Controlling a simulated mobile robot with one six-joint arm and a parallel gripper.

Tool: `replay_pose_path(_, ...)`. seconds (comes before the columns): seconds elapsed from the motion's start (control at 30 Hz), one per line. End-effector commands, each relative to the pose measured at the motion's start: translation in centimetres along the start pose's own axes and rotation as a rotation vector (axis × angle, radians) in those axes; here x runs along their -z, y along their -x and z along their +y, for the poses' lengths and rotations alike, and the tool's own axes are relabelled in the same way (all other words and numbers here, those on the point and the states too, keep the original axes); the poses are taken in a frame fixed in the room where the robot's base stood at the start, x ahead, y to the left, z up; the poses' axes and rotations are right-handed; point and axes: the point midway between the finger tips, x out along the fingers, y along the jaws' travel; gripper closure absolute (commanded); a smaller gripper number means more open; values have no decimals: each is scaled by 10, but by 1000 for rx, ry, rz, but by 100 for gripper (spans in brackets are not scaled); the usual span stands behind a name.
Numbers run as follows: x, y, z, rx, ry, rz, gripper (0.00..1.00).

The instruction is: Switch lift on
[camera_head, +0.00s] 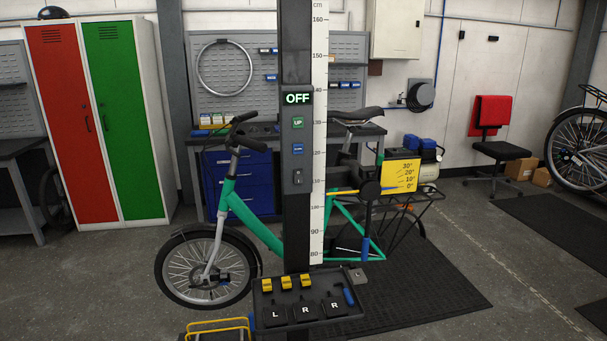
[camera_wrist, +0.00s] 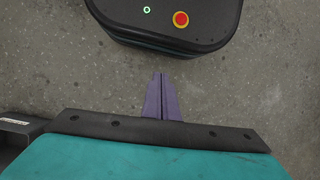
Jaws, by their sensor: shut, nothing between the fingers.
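The lift column (camera_head: 297,220) is a dark upright post in the middle of the head view. Its display (camera_head: 298,98) reads OFF. Below the display are a green UP button (camera_head: 298,123), a blue button (camera_head: 298,148) with a label too small to read, and a grey switch (camera_head: 297,177) near the bottom. The switch's exact position is too small to tell. My gripper (camera_wrist: 160,78) shows only in the wrist view; its purple fingers are together and empty above the grey floor. It is not in the head view, and no lift control shows in the wrist view.
A teal bike (camera_head: 248,215) stands behind the column. Red (camera_head: 62,120) and green (camera_head: 115,120) lockers stand left. Floor is open at front left.

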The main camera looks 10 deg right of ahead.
Motion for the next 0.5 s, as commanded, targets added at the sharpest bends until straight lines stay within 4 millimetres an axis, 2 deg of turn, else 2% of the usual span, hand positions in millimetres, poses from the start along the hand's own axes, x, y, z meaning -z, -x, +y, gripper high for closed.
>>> replay_pose_path(0.03,12,19,0,5,18,23,100)
replay_pose_path(0.27,55,89,2,24,111,113,100)
replay_pose_path(0.5,92,168,4,33,212,208,100)
